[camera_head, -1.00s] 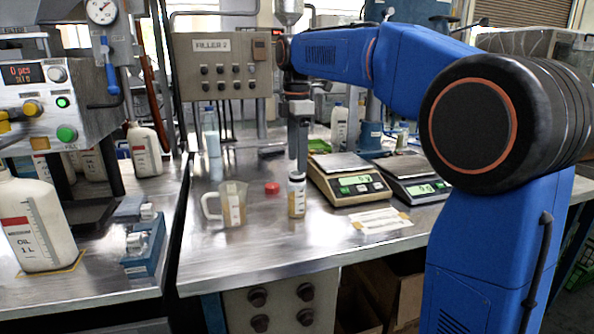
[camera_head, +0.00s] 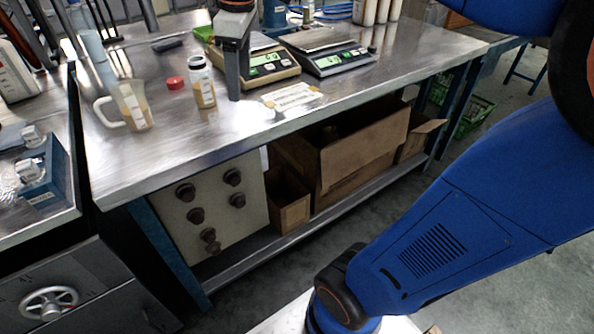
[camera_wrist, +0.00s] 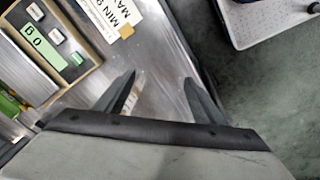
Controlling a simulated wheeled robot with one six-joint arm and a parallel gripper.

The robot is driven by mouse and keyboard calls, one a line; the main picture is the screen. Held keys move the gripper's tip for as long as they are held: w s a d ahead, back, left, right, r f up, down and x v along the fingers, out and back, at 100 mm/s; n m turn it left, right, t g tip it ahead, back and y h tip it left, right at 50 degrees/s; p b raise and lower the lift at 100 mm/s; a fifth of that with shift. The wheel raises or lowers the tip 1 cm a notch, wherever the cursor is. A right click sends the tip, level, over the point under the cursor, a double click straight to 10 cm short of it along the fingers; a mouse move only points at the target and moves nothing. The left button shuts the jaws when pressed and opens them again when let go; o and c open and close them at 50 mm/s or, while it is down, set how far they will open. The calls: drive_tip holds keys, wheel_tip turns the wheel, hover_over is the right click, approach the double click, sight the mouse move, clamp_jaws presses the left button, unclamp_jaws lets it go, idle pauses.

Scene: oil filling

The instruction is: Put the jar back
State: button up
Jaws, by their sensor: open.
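A small jar (camera_head: 203,86) with a white label and amber content stands upright on the steel bench in the head view. A red cap (camera_head: 175,83) lies on the bench just left of it. My gripper (camera_head: 233,96) points down just right of the jar; a gap shows between them in this view. In the wrist view its two fingers (camera_wrist: 160,78) are spread apart with nothing held between them. A pale tan patch beside the left finger there is too small to identify.
A measuring jug (camera_head: 132,106) stands left of the jar. Two scales, one tan (camera_head: 262,68) and one grey (camera_head: 330,58), stand behind and to the right. A printed label (camera_head: 292,96) lies flat on the bench (camera_head: 160,155), whose front edge is clear.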

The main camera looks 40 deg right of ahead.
drive_tip(key=s+d+f+m+t, duration=0.2)
drive_tip(key=s+f+m, duration=0.7)
drive_tip(key=s+f, duration=0.8)
drive_tip(key=shift+s+d+m+t, duration=0.3)
drive_tip(key=shift+d+m, duration=0.1)
